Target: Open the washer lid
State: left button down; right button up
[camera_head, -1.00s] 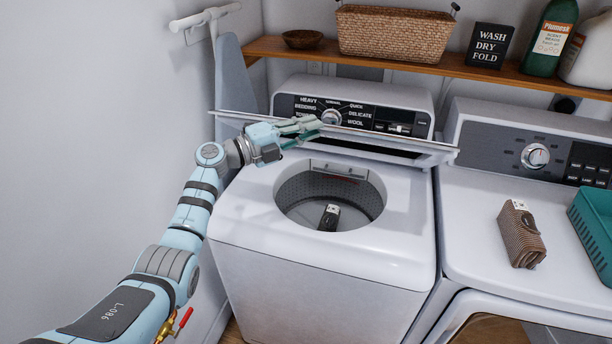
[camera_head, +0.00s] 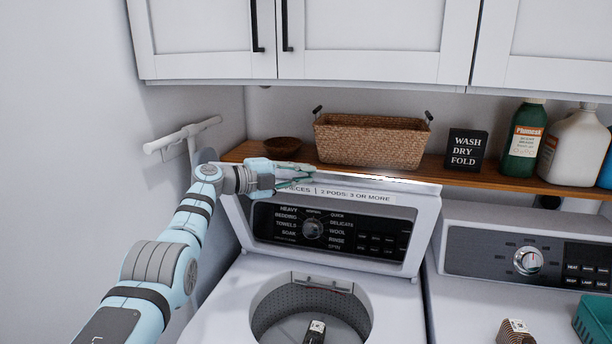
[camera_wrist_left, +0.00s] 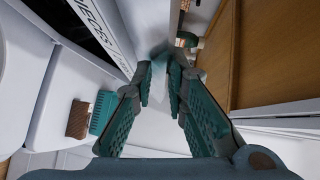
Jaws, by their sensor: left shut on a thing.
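The washer (camera_head: 395,310) is the white top-loader in the middle of the head view. Its lid (camera_head: 425,215) stands raised, close to upright, with the control panel showing through its window. The round drum opening (camera_head: 270,305) is uncovered below. My left gripper (camera_head: 305,175) is at the lid's top edge, left of its middle, shut on it. In the left wrist view its two green-padded fingers (camera_wrist_left: 165,85) are on either side of the white lid edge (camera_wrist_left: 148,30); the exact contact is partly hidden. My right gripper is not in view.
A wooden shelf (camera_head: 465,184) with a wicker basket (camera_head: 370,143), small bowl (camera_head: 282,147), sign (camera_head: 466,149) and bottles is close behind the lid. White cabinets (camera_head: 375,45) hang above. The dryer (camera_head: 470,310) stands at right, a wall rail (camera_head: 182,136) at left.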

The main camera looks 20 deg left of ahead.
pick_arm(q)
jog(key=shift+f, duration=0.15)
jog(key=c, duration=1.7)
grip_release()
jog(key=shift+w+a, duration=0.1)
jog(key=shift+w+a+f, duration=0.15)
jog(key=shift+w+f, duration=0.05)
jog(key=shift+w, duration=0.05)
jog(key=shift+s+r, duration=0.15)
